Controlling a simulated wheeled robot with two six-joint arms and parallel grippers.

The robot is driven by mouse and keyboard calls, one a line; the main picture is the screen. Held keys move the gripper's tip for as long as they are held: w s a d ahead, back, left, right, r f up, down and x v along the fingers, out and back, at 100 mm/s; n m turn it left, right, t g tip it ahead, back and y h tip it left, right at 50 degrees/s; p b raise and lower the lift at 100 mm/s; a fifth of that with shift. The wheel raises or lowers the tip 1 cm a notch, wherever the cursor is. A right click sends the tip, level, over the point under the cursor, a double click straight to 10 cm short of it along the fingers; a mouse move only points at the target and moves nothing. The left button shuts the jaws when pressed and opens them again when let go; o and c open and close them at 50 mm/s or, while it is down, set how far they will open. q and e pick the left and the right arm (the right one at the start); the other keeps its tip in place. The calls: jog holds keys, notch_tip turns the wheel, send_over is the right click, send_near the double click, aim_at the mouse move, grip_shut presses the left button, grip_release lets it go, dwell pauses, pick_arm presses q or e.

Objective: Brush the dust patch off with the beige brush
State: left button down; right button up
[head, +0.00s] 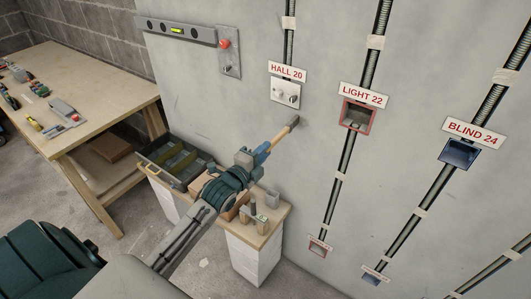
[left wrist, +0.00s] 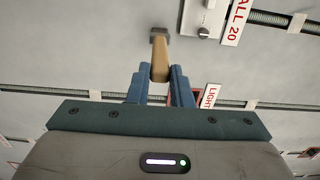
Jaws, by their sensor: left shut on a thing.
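My left gripper (head: 262,152) is shut on the beige brush (head: 280,137), holding it by its handle. The brush points up and right, its grey-brown head (head: 293,121) at the wall just below the HALL 20 plate (head: 285,92). In the left wrist view the blue fingers (left wrist: 160,74) sit on both sides of the handle (left wrist: 160,57), and the dark head (left wrist: 159,32) is close to or touching the wall; I cannot tell which. I cannot make out a dust patch; the brush head may cover it. My right gripper is not in view.
A small bench (head: 270,232) with a drawer tray (head: 155,158) and blocks stands under my left arm. Conduits run up the wall past the LIGHT 22 box (head: 357,115) and BLIND 24 box (head: 460,153). A level (head: 176,31) hangs upper left. A wooden table (head: 85,80) with tools stands left.

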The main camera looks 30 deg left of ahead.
pick_arm(q)
jog(key=d, duration=0.2)
jog(key=d+b, duration=0.1)
jog(key=d, duration=0.1)
jog(key=shift+s+d, duration=0.2)
jog(key=shift+d, duration=0.05)
dwell(0.3)
jog(key=shift+a, duration=0.1)
jog(key=s+p, duration=0.3)
jog(key=s, duration=0.6)
jog(key=shift+a+p, duration=0.3)
jog(key=shift+p, duration=0.1)
dwell(0.5)
